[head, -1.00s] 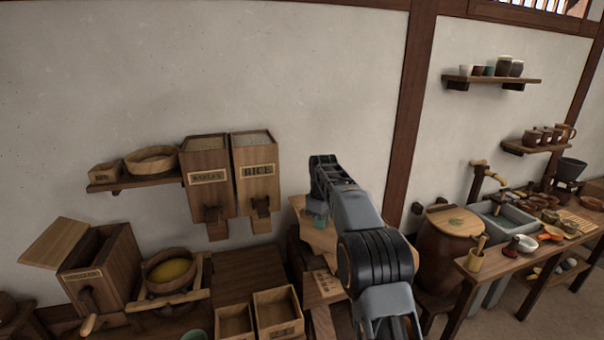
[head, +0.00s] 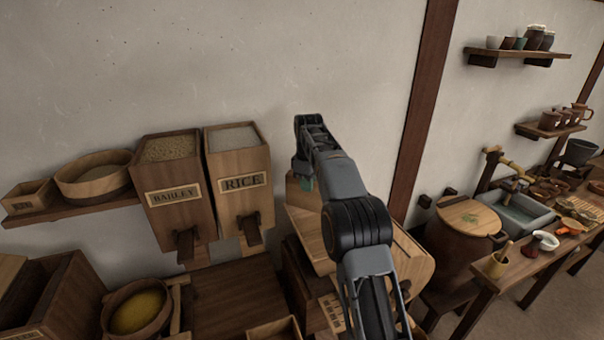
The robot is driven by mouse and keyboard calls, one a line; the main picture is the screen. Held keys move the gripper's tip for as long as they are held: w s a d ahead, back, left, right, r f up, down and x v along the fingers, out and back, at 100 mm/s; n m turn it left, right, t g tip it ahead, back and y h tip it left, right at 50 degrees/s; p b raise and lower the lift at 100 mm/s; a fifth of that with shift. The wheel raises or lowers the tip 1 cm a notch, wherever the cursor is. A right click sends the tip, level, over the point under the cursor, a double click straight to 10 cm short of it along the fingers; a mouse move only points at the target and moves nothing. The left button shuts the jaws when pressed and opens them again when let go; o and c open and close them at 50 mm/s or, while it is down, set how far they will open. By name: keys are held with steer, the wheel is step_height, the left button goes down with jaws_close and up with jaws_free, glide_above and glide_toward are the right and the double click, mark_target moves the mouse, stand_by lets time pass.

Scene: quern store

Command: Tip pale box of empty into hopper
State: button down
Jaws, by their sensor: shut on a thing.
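My gripper (head: 304,182) is at the far end of my arm, in front of the wall and right of the rice bin. Below and behind the arm is a light wooden machine (head: 408,262). My arm covers much of it, so I cannot make out its hopper or whether the box touches it.
Wall bins marked barley (head: 172,195) and rice (head: 238,182) hang left of the gripper. A bowl of yellow grain (head: 138,310) and an open box (head: 272,330) are lower left. A lidded barrel (head: 462,235) and a bench with a sink (head: 522,215) stand right.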

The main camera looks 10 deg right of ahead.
mark_target(307, 206)
steer(key=shift+w+f, duration=0.2)
steer(key=shift+w, duration=0.25)
steer(key=shift+s+a+f, duration=0.1)
steer(key=shift+s+f, duration=0.05)
steer(key=shift+f, duration=3.05)
steer(key=r+t+y, duration=0.1)
steer(key=t+y, duration=0.1)
steer(key=y, duration=0.1)
steer(key=shift+r, duration=0.2)
steer(key=shift+f, duration=0.2)
steer(key=shift+b, duration=0.35)
steer(key=shift+t, duration=0.3)
steer(key=shift+r+t+y+b, duration=0.1)
steer(key=shift+t+y+b, duration=0.4)
steer(key=shift+b, duration=1.2)
steer(key=shift+s+d+r+y+b, duration=0.1)
steer(key=shift+d+r+y+b, duration=0.15)
steer(key=shift+y+b, duration=0.45)
